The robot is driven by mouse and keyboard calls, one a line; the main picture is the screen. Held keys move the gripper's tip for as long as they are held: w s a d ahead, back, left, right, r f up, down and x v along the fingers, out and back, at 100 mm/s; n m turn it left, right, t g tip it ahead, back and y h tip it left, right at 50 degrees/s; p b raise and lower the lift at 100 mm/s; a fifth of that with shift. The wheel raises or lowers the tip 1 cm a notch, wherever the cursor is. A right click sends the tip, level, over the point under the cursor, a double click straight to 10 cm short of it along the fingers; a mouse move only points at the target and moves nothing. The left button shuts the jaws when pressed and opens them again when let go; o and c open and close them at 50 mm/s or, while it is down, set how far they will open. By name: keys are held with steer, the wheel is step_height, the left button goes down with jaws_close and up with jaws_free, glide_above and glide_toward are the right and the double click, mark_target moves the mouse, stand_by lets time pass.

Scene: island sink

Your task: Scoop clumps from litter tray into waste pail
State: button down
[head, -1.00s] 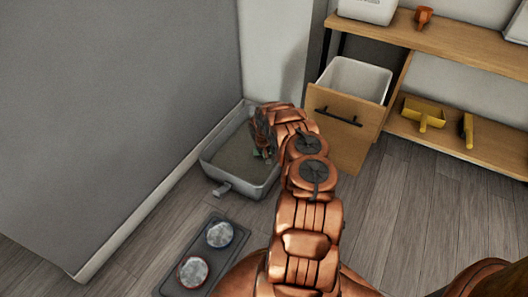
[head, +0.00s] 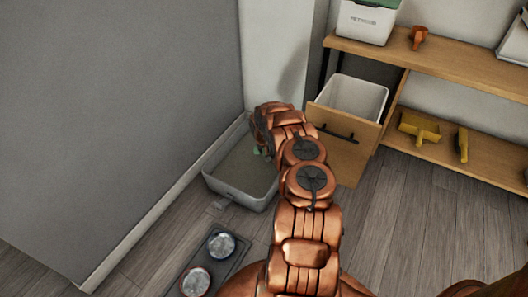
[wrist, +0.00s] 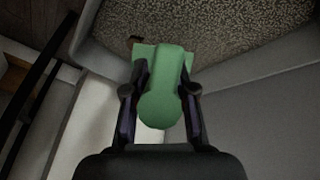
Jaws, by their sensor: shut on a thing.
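The grey litter tray (head: 213,187) stands on the floor against the grey wall, with grey-brown litter inside. My gripper (head: 259,148) is over the tray's far right part, mostly hidden by my arm in the head view. In the wrist view my gripper (wrist: 160,100) is shut on a green scoop (wrist: 162,105), with a dark finger on each side of its handle. Speckled litter (wrist: 215,28) shows beyond the scoop. A small brown clump (wrist: 135,41) shows near the scoop's far edge; whether it rests on the scoop is unclear. A white pail (head: 358,97) stands in the pulled-out wooden drawer.
The drawer front (head: 340,150) juts out right of the tray. A wooden shelf (head: 470,75) holds a white box with a green lid (head: 365,22); below are a yellow dustpan (head: 418,128) and brush (head: 461,145). A bowl stand (head: 215,262) is in front; floor at right is clear.

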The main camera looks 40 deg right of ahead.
steer(key=shift+s+a+r+p, duration=0.15)
steer(key=shift+r+p, duration=1.15)
steer(key=shift+r, duration=1.3)
steer(key=shift+s+a+r+p, duration=0.1)
steer(key=shift+r+p, duration=1.2)
steer(key=shift+r, duration=1.3)
